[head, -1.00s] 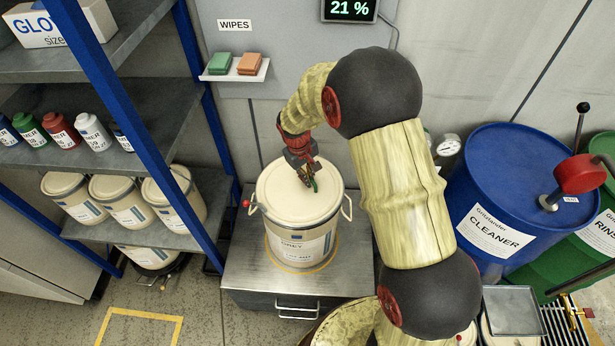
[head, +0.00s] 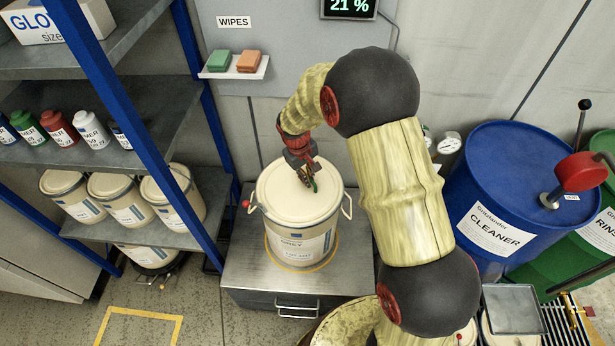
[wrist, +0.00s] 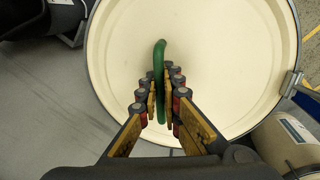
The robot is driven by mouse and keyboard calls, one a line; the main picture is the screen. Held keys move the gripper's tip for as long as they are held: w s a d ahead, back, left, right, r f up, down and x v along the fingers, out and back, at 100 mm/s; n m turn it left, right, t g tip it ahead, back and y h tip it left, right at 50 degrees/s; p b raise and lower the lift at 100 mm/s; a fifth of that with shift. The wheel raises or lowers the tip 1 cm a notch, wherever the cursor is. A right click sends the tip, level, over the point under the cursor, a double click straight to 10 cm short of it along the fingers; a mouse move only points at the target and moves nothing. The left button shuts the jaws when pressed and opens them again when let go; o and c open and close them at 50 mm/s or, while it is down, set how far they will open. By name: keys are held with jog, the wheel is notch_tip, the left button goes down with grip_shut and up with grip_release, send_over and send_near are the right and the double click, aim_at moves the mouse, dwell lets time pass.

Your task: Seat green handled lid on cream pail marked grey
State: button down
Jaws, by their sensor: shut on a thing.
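The cream pail (head: 303,243) with a label reading GREY stands upright on a metal cabinet top, inside a yellow ring. The cream lid (head: 285,190) lies over the pail's mouth and looks about level; I cannot tell whether it is fully down. It fills much of the wrist view (wrist: 215,60). My gripper (head: 309,182) is above the lid's middle, shut on the green handle (wrist: 161,80), which stands between the fingers in the wrist view. The far side of the rim is partly hidden by my gripper.
The metal cabinet top (head: 240,270) has bare room left of the pail. A shelf (head: 150,150) with bottles and more cream pails stands at left. A blue drum (head: 500,170) stands at right. A small wipes ledge (head: 235,72) is on the wall behind.

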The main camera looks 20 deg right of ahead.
jog(key=shift+f, duration=0.25)
jog(key=shift+r, duration=0.35)
jog(key=shift+r+p, duration=0.35)
jog(key=shift+p, duration=0.05)
jog(key=shift+r, duration=0.15)
dwell(0.6)
jog(key=shift+f, duration=0.8)
dwell(0.5)
jog(key=c, duration=2.3)
grip_release()
